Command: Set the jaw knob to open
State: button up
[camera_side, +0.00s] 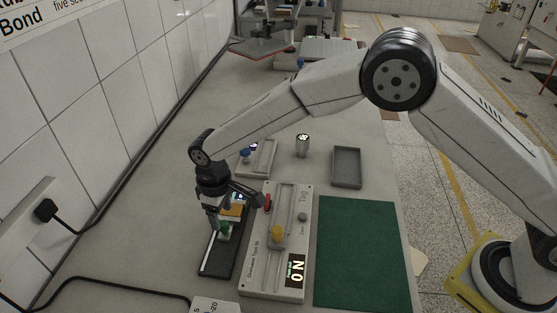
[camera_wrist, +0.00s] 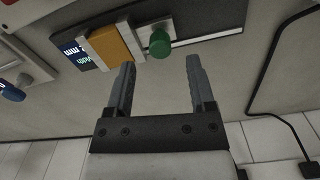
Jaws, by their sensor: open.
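A green round knob (camera_wrist: 159,42) sits on a dark, flat device (camera_wrist: 215,25), close to an orange block (camera_wrist: 108,46). In the side view the green knob (camera_side: 225,228) is on the same black device (camera_side: 216,262), left of the grey panel. My gripper (camera_wrist: 161,65) is open and empty. In the wrist view the knob appears just beyond the fingertips, between their lines and apart from them. In the side view my gripper is above the black device and partly hides it. I cannot read the knob's setting.
A grey panel (camera_side: 258,273) with a yellow knob (camera_side: 277,234), a red lever (camera_side: 267,202) and a lit display (camera_side: 295,271) lies right of the black device. A green mat (camera_side: 362,250) and grey tray (camera_side: 347,167) lie further right. The wall is at left.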

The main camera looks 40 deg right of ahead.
aim_at(223, 224)
jog(key=shift+f, duration=1.75)
grip_shut()
